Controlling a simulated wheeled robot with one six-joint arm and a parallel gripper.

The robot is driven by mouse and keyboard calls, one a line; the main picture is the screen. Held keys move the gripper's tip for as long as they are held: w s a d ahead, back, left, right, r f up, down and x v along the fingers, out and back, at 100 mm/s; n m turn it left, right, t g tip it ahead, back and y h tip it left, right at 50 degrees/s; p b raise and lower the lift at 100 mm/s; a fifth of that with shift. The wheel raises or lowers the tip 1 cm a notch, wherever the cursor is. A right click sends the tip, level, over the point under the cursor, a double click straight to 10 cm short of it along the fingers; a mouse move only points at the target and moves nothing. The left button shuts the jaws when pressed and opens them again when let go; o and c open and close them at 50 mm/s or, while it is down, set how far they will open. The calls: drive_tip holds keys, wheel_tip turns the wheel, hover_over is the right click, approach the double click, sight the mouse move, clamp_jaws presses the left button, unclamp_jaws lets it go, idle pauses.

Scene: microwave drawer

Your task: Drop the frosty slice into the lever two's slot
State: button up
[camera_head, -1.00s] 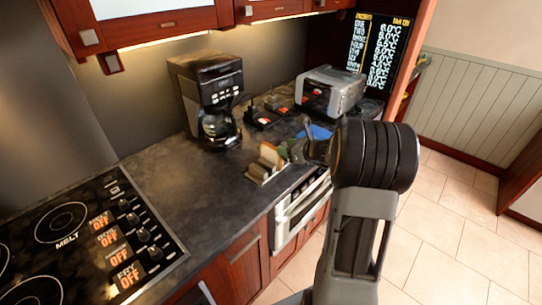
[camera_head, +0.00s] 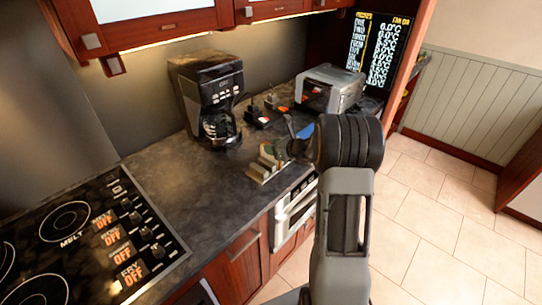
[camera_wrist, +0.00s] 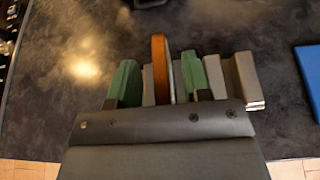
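A bread slice with a brown crust (camera_wrist: 160,68) stands upright in a grey rack (camera_wrist: 243,80). The rack is on the dark counter, and it also shows in the head view (camera_head: 258,175). My gripper (camera_wrist: 160,80) is open, with one green-tipped finger on each side of the slice. A gap shows between the left finger and the slice; the right finger is closer to it. In the head view my gripper (camera_head: 280,152) is over the rack and partly hides the slice. Frost on the slice cannot be made out.
A black coffee maker (camera_head: 208,95) stands left of the rack. Small dark items with red parts (camera_head: 258,117) lie before the toaster. A blue flat board (camera_wrist: 308,75) is right of the rack. A stovetop (camera_head: 80,235) is at the left, with clear counter between.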

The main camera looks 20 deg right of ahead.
clamp_jaws()
idle(0.5)
